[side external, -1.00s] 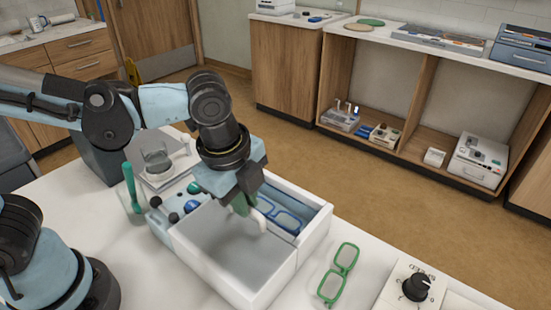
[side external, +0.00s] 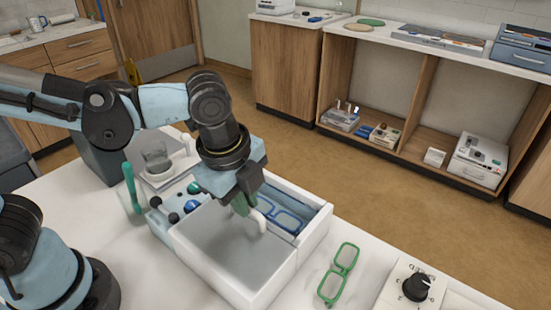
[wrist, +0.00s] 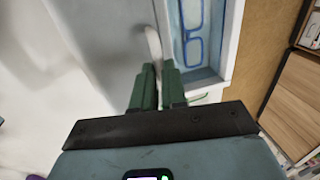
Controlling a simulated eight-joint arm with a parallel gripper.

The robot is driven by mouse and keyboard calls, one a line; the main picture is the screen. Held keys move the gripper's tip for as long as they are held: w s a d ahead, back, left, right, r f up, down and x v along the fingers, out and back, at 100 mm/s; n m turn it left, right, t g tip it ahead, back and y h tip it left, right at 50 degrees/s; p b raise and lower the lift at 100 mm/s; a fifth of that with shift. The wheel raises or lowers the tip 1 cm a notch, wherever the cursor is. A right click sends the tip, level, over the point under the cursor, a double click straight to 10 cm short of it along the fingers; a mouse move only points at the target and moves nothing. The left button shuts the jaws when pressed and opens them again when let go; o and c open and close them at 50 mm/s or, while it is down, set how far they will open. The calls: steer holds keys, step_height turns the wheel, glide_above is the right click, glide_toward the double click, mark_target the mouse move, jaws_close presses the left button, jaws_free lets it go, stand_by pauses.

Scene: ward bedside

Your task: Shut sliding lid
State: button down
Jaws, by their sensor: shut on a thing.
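A white box (side external: 318,243) stands on the white table. Its grey sliding lid (side external: 225,250) covers the near-left part of the top. An open strip stays along the far-right side, where blue glasses (side external: 284,217) lie inside; they also show in the wrist view (wrist: 192,50). A white curved handle (side external: 262,222) stands up from the lid near its edge beside the opening. My gripper (side external: 245,206) is over the lid with its green fingers shut on the handle. In the wrist view the handle (wrist: 153,44) rises between the fingertips (wrist: 158,72); the grip itself is partly hidden.
Green glasses (side external: 338,274) lie right of the box, and a white box with a black knob (side external: 416,287) is farther right. A drinking glass (side external: 157,158) and a green-handled item (side external: 131,186) stand behind the box at left. Shelves (side external: 400,100) stand across the floor.

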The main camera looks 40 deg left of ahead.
steer(key=shift+w, duration=0.15)
stand_by(0.3)
steer(key=w, duration=1.1)
steer(key=c, duration=1.2)
jaws_free()
steer(key=shift+s, duration=0.1)
steer(key=shift+o, duration=0.2)
step_height(320, 180, up, 12)
steer(key=s, duration=0.2)
steer(key=shift+s, duration=0.25)
steer(key=shift+f, duration=0.1)
